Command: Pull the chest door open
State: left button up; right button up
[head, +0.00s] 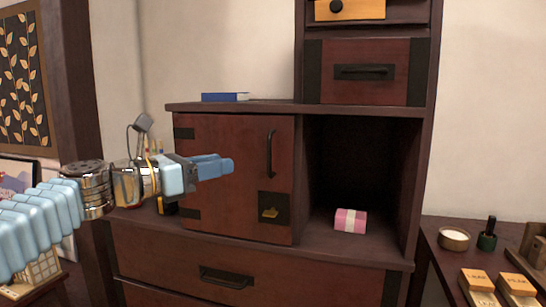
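The chest (345,257) is dark reddish-brown wood. Its door (225,190) covers the left compartment and looks shut, with black metal straps on its left edge. A dark vertical handle (270,154) sits near the door's right edge, above a black plate with a gold emblem (269,211). My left gripper (229,165), with light blue fingers, is in front of the door's left half. Its fingertips point right, toward the handle, with a gap between them and it. The fingers overlap from this side, so their opening is unclear. My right gripper is out of view.
The open compartment (345,150) right of the door holds a pink wrapped box (350,221). A blue book (225,97) lies on top. A drawer (245,272) is below. A lamp (142,123) stands behind my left wrist.

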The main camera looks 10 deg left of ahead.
aim_at(263, 157)
pick_arm(q)
jog(key=p+x, duration=0.1)
jog(key=x, duration=1.1)
jog(key=shift+a+p, duration=0.1)
jog(key=shift+p, duration=0.2)
jog(key=shift+f, duration=0.1)
grip_shut()
dwell(0.6)
